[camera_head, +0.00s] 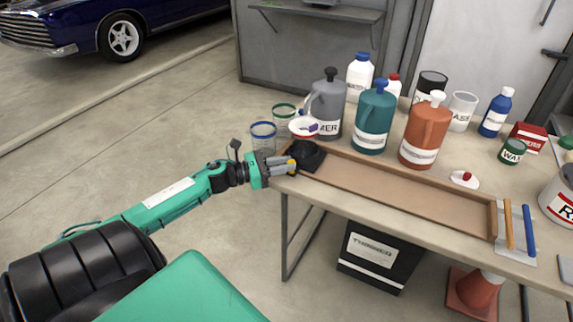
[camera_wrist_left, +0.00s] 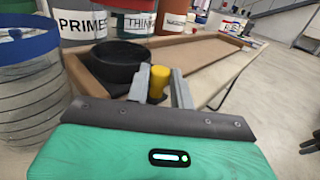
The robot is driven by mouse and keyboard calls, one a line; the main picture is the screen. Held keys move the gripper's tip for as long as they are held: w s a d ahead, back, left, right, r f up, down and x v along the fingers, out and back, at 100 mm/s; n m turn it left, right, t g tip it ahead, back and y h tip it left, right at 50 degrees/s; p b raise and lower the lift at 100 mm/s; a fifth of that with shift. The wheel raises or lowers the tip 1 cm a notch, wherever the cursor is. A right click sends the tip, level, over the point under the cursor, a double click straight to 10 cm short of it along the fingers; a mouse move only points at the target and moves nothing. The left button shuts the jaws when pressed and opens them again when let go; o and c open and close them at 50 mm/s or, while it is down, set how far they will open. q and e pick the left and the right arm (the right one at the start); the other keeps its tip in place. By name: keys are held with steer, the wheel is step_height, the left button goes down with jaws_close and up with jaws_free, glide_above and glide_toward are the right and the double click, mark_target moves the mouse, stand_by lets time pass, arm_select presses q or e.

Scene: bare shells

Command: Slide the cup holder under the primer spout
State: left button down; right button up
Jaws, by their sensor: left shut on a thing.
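The cup holder (camera_head: 306,157) is a round black ring on a dark base. It sits at the left end of a long shallow wooden tray (camera_head: 400,191), and also shows in the left wrist view (camera_wrist_left: 112,62). My left gripper (camera_head: 286,165) is shut on its yellow knob (camera_wrist_left: 157,86), at the tray's front left. The grey primer dispenser (camera_head: 330,103), its label partly hidden in the head view, stands behind the tray, just right of and behind the holder. Its spout tip is hard to make out. My right gripper is not in view.
A teal thinner dispenser (camera_head: 375,124) and an orange dispenser (camera_head: 424,138) stand along the tray's back edge, further right. Clear cups with blue (camera_head: 263,136) and green (camera_head: 284,118) rims stand left of the holder. The tray right of the holder is empty.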

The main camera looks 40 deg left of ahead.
arm_select(q)
steer(key=c, duration=1.6)
jaws_free()
steer(key=shift+a, duration=0.2)
steer(key=o, duration=0.4)
steer(key=shift+a, duration=0.1)
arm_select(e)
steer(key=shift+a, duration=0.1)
arm_select(q)
steer(key=shift+s, duration=0.1)
steer(key=shift+s+a+f, duration=0.1)
steer(key=shift+s+a, duration=0.15)
steer(key=shift+s, duration=0.2)
steer(key=v, duration=1.2)
steer(key=shift+s+b, duration=0.3)
steer(key=shift+s, duration=0.1)
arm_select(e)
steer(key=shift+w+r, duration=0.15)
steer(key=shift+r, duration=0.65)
arm_select(q)
steer(key=shift+a, duration=0.1)
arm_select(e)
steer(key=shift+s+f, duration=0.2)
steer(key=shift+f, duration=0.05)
